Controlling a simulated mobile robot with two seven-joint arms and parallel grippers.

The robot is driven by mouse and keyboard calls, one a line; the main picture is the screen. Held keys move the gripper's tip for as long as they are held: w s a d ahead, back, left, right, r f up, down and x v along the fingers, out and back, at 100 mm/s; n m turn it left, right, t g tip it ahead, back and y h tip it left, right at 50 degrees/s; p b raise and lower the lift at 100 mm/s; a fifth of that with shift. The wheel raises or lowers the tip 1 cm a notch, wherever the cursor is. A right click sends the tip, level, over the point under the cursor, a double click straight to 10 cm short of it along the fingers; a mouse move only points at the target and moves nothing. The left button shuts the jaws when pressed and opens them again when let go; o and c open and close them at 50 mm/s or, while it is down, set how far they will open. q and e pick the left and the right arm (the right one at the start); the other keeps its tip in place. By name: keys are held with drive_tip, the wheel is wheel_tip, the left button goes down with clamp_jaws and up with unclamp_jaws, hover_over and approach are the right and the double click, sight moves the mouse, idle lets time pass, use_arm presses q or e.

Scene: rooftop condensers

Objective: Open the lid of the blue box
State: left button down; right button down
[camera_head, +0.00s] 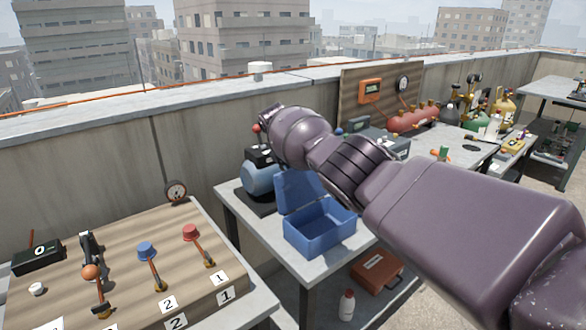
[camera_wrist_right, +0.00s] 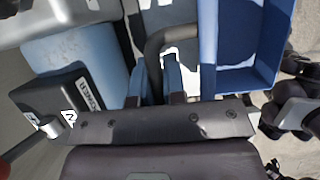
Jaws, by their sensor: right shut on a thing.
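The blue box (camera_head: 322,236) stands on a grey table, its inside showing and empty where visible. Its lid (camera_head: 298,192) is raised, standing roughly upright at the back left side of the box. In the wrist view the lid (camera_wrist_right: 207,48) shows nearly edge-on beside the open box (camera_wrist_right: 262,75). My right arm reaches over the box from the right; its fingers are hidden in the head view. In the wrist view my right gripper (camera_wrist_right: 157,72) is shut on what looks like the lid's dark grey handle (camera_wrist_right: 153,46). My left gripper is not in view.
A blue motor (camera_head: 258,178) stands just behind the lid; it also shows in the wrist view (camera_wrist_right: 78,62). A wooden lever panel (camera_head: 125,265) is at left. A red case (camera_head: 377,272) and white bottle (camera_head: 347,305) sit below. Gas cylinders (camera_head: 478,112) stand at right.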

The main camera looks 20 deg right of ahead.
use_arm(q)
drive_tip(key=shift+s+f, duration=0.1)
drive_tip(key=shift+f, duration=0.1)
use_arm(e)
drive_tip(key=shift+f, duration=0.4)
drive_tip(key=c, duration=1.5)
unclamp_jaws()
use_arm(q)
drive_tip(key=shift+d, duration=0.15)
use_arm(e)
drive_tip(key=shift+o, duration=0.2)
drive_tip(key=shift+d+r, duration=0.1)
drive_tip(key=shift+r, duration=0.1)
drive_tip(key=p+v, duration=0.2)
drive_tip(key=v, duration=0.7)
drive_tip(key=shift+r, duration=0.25)
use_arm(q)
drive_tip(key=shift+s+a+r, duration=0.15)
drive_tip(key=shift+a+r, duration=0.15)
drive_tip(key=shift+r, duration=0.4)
use_arm(e)
drive_tip(key=shift+a+r, duration=0.35)
drive_tip(key=shift+r, duration=0.15)
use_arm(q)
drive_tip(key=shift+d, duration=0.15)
